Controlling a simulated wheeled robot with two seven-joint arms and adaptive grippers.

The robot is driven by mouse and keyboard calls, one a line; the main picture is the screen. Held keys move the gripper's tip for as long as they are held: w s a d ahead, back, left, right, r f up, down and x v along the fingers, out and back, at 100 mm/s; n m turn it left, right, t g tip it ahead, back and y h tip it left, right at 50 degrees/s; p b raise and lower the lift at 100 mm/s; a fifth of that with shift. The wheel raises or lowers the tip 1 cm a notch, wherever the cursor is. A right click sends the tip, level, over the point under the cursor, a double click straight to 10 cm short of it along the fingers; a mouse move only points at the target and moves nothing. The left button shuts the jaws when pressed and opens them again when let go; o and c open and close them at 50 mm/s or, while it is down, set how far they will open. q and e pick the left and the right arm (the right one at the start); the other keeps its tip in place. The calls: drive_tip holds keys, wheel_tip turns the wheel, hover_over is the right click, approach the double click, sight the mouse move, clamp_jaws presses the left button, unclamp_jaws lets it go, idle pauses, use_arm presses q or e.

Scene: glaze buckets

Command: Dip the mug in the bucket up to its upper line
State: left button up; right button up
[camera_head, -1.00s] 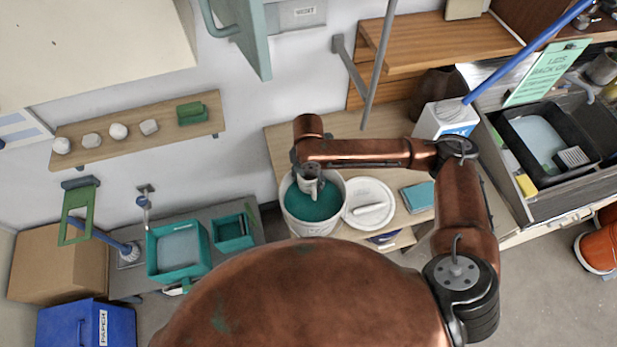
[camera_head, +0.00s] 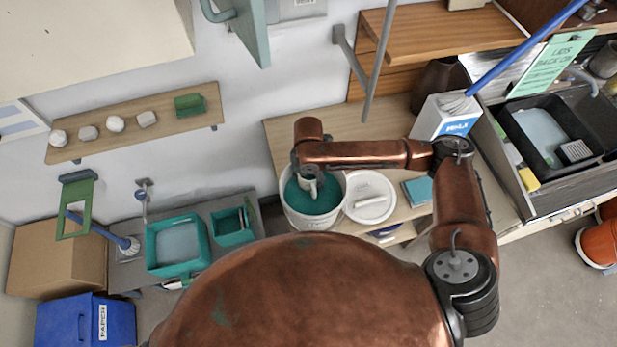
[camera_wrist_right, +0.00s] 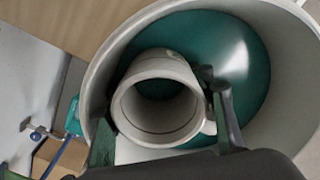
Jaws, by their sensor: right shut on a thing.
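The white bucket (camera_head: 325,224) of teal glaze (camera_head: 316,205) stands at the front left of the wooden counter. My right gripper (camera_head: 305,174) is over it, shut on the pale mug (camera_head: 309,186). My left gripper is out of view.
A white lid (camera_head: 371,205) lies close to the bucket's right side, with a teal block (camera_head: 417,193) beyond it. A white jug (camera_head: 445,120) stands behind. Teal trays (camera_head: 172,268) are on a lower table at left.

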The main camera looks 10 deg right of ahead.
drive_tip(key=shift+f+b, duration=0.55)
drive_tip(key=shift+f, duration=1.4)
drive_tip(key=shift+p, duration=0.45)
idle(0.4)
drive_tip(key=shift+r, duration=0.1)
wheel_tip(320, 180, up, 8)
drive_tip(key=p, duration=0.9)
drive_tip(key=shift+r, duration=0.15)
idle(1.6)
wheel_tip(320, 180, up, 10)
drive_tip(key=p, duration=0.3)
drive_tip(key=shift+p, duration=0.35)
idle(0.5)
